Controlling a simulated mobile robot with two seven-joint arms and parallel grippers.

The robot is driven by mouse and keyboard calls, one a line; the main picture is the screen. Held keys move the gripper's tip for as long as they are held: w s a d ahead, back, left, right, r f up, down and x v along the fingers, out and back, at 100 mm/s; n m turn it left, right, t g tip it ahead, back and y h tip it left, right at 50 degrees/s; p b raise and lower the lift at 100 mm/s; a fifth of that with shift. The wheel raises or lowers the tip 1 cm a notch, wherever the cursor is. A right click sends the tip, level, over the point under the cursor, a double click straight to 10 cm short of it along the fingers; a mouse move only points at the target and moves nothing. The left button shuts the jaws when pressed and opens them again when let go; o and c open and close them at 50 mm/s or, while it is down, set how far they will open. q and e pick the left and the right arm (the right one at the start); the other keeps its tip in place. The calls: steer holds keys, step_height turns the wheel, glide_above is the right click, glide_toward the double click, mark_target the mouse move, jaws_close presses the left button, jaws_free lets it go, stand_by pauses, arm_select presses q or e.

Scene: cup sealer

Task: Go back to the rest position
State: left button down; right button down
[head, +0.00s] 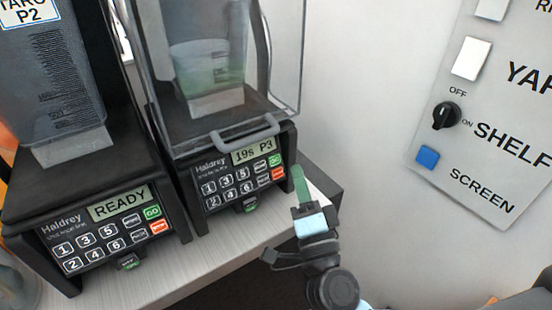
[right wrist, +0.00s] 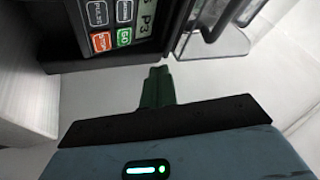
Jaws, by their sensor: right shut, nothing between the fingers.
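My right gripper (head: 299,180) is shut and empty, with its green fingers pointing up beside the right corner of the right Haldrey blender's keypad. The right wrist view shows the shut green fingers (right wrist: 157,76) just below the blender's base, close to its orange and green keys (right wrist: 102,41). I cannot tell whether they touch it. The right blender (head: 245,165) displays "19s P3", and its clear cover (head: 280,50) is down over a jug with green contents (head: 208,70). My left gripper is not in view.
A second Haldrey blender (head: 100,215) reading "READY" stands at the left with a dark jug (head: 60,90). Both stand on a light counter (head: 215,255). A wall panel (head: 480,110) with a black knob (head: 446,115) and a blue button (head: 428,157) is at the right.

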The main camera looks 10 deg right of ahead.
stand_by(0.7)
steer(key=s+d+f+n+g+y, duration=0.1)
steer(key=s+f+n+g, duration=0.3)
steer(key=f, duration=0.6)
steer(key=s+f+n+g+y, duration=0.25)
steer(key=s+f+n, duration=0.35)
steer(key=f, duration=0.4)
steer(key=s+d+f+n+g+y, duration=0.1)
steer(key=s+f+n+g, duration=0.4)
steer(key=f, duration=0.5)
steer(key=s+d+f+g+h, duration=0.2)
steer(key=s+d+f+h, duration=0.1)
steer(key=s+f, duration=0.5)
steer(key=s+d, duration=0.1)
steer(key=s, duration=0.2)
steer(key=shift+d+n, duration=0.3)
steer(key=shift+n, duration=0.1)
